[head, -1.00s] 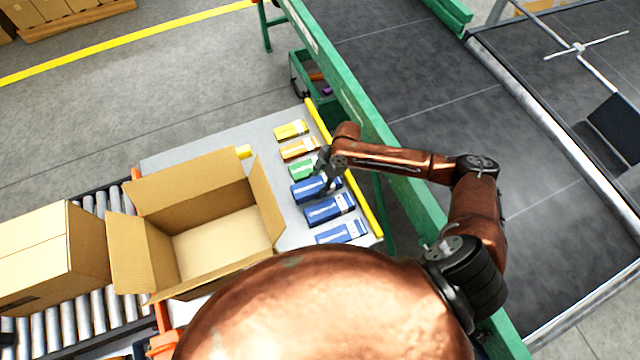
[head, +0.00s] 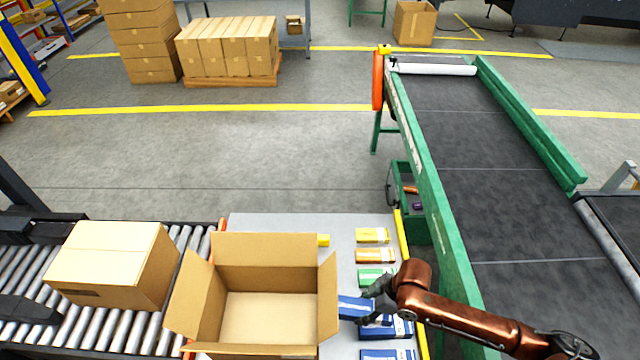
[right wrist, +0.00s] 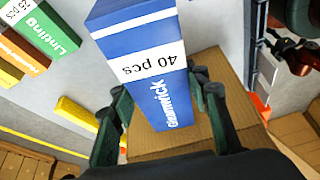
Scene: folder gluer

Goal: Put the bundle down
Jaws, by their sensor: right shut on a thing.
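My right gripper (head: 374,300) is shut on a blue bundle (head: 352,307) beside the right flap of the open carton (head: 327,298). In the right wrist view the bundle (right wrist: 150,75) shows a white band reading "40 pcs", with the fingers (right wrist: 165,122) on both its sides. Brown cardboard (right wrist: 190,145) lies behind it there. The carton is open at the top and its visible floor is bare. I cannot tell whether the bundle touches the flap. My left gripper is not in view.
On the grey table (head: 345,222) right of the carton lie yellow (head: 372,235), orange (head: 375,255) and green (head: 374,277) bundles and two more blue ones (head: 398,328). A closed carton (head: 110,262) sits on the rollers at left. The green-sided belt (head: 432,215) runs along the right.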

